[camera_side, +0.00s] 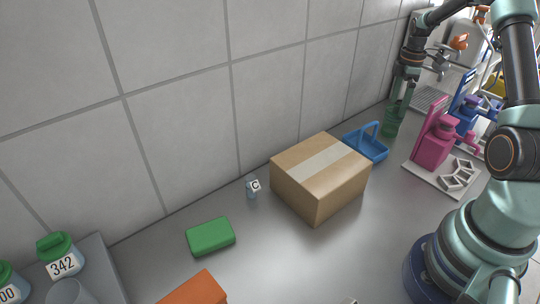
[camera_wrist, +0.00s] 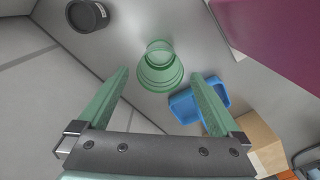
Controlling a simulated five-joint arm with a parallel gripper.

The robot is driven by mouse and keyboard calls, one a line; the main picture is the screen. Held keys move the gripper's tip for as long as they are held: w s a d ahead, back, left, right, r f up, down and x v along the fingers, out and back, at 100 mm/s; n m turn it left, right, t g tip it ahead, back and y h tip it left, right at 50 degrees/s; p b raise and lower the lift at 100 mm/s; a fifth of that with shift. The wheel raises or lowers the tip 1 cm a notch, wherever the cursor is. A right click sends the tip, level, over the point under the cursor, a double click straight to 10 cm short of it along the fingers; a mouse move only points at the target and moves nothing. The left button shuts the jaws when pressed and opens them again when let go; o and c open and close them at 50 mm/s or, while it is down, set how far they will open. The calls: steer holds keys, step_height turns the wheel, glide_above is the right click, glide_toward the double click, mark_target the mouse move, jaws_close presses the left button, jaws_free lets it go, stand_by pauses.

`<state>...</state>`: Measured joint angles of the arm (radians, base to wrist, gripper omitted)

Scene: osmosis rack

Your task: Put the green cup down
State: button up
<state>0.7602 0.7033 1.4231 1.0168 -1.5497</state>
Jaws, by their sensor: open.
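The green cup (camera_side: 392,128) stands on the grey counter near the wall in the side view, beyond the blue basket. In the wrist view the green cup (camera_wrist: 160,76) shows ahead of the fingertips, between their lines. My gripper (camera_side: 403,92) is right above the cup in the side view, pointing down. In the wrist view my gripper (camera_wrist: 159,74) has its two green fingers wide apart, with a gap on each side of the cup. No finger visibly touches the cup. The cup's contact with the counter is hard to make out.
A blue basket (camera_side: 366,143) and a cardboard box (camera_side: 320,177) stand in front of the cup. Pink (camera_side: 433,146) and blue dispensers are to the right. A dark round container (camera_wrist: 88,16) lies at upper left in the wrist view. A green block (camera_side: 211,237) lies further left.

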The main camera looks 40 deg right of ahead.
steer(key=w+a+r+m+t+h, duration=0.15)
steer(key=a+r+m, duration=0.25)
steer(key=a+r, duration=1.25)
steer(key=s+a+m+t, duration=0.2)
steer(key=s+a, duration=0.2)
steer(key=a, duration=0.4)
steer(key=s+a+m+t+y, duration=0.1)
steer(key=s+a+m+t, duration=0.1)
steer(key=a, duration=0.7)
steer(key=s+m, duration=0.1)
steer(key=s, duration=0.1)
steer(key=shift+s+a+f, duration=0.25)
steer(key=shift+s+f, duration=0.15)
steer(key=shift+y, duration=0.25)
